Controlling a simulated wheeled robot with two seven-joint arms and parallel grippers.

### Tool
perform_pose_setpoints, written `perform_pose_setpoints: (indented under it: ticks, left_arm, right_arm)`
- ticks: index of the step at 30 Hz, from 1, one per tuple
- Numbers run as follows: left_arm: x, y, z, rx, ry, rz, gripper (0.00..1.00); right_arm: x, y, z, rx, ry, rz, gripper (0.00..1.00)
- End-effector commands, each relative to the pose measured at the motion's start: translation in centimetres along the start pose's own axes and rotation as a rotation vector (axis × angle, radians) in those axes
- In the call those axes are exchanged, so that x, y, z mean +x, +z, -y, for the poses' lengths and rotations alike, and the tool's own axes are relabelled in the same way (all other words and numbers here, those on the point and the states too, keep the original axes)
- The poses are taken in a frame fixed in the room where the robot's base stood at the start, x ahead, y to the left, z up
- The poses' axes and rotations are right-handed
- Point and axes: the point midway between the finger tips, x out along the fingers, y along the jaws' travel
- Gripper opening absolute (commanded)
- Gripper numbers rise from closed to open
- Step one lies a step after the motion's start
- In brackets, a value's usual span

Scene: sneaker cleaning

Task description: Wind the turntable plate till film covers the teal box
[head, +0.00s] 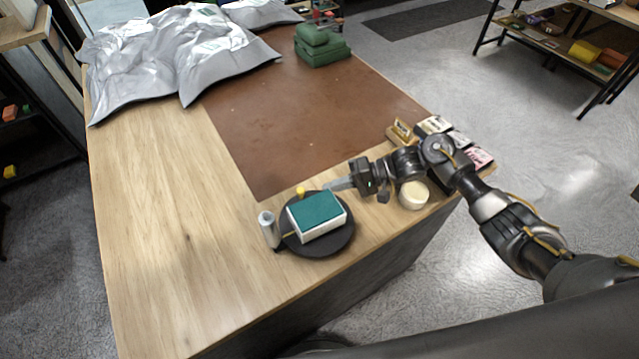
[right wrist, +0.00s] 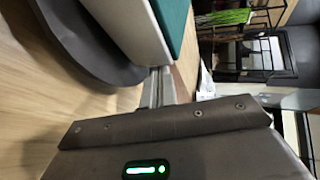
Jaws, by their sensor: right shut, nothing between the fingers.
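The teal box (head: 318,211), with a teal top and white sides, sits on the dark round turntable plate (head: 329,244) near the table's front edge. A pale film roll (head: 268,229) stands upright at the plate's left edge. A small yellow knob (head: 301,192) shows at the plate's back rim. My right gripper (head: 328,186) is shut and empty, its tips just behind the box's far right side. In the right wrist view the fingers (right wrist: 158,86) are together beside the box's white side (right wrist: 135,25) and the plate (right wrist: 85,40). I cannot tell whether they touch. My left gripper is out of view.
A round cream container (head: 413,195) stands under my right forearm. Several small boxes (head: 462,140) lie at the right edge. A brown mat (head: 310,110) covers the middle, with a green stack (head: 322,48) and silvery sheet (head: 165,50) behind. The left front wood is clear.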

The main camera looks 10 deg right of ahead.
Motion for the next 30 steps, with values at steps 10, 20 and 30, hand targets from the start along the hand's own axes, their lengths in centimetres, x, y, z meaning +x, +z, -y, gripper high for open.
perform_pose_setpoints:
  ticks: [10, 20, 30]
  left_arm:
    - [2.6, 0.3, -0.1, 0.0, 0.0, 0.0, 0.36]
    - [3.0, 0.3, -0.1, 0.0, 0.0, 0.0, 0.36]
    - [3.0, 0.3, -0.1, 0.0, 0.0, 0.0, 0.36]
  right_arm:
    - [-7.2, 0.3, -0.3, -0.005, 0.001, -0.002, 0.0]
    - [-9.4, 0.4, 0.0, -0.004, -0.002, 0.001, 0.0]
    - [-9.4, 0.4, 0.0, -0.003, -0.002, 0.0, 0.0]
